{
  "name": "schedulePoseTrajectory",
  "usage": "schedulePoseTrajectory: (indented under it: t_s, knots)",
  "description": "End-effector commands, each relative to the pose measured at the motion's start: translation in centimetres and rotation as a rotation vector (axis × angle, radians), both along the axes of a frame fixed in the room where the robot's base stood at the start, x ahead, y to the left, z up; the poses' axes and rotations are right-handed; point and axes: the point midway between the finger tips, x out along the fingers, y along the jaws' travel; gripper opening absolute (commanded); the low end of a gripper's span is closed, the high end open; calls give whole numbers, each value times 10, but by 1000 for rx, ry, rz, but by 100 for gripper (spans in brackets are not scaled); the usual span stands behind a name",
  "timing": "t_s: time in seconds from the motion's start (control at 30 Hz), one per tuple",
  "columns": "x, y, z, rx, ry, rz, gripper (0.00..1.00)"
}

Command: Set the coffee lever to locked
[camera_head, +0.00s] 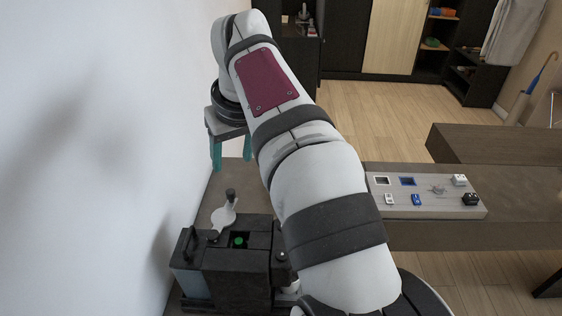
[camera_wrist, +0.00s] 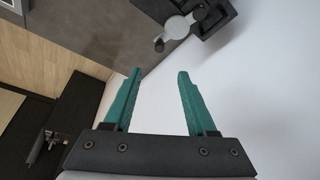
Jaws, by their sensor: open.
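The coffee machine (camera_head: 237,284) is a dark box at the bottom, beside the white wall. Its lever (camera_head: 224,217) is a pale, rounded piece with a dark knob, sticking up and back from the machine's top. A green round spot (camera_head: 239,242) shows in an opening beside it. The lever also appears in the wrist view (camera_wrist: 181,31), at the top, beyond my fingertips. My gripper (camera_head: 232,163) has teal fingers, is open and empty, and hangs behind the lever near the wall. In the wrist view (camera_wrist: 160,73) the fingers are apart, with only wall between them.
The white wall (camera_head: 90,150) runs close along the left. A grey panel (camera_head: 430,207) with several small switches lies on the counter (camera_head: 500,205) to the right. My arm hides part of the machine's right side and the counter. Shelves and a cabinet (camera_head: 395,35) stand far back.

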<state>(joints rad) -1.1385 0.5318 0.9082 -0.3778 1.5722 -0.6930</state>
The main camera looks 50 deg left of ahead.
Motion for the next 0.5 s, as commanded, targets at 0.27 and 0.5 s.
schedulePoseTrajectory:
  t_s: [0.27,0.5]
  knots:
    - [7,30,-78,-4,2,-1,57]
    - [10,47,-118,0,3,-3,57]
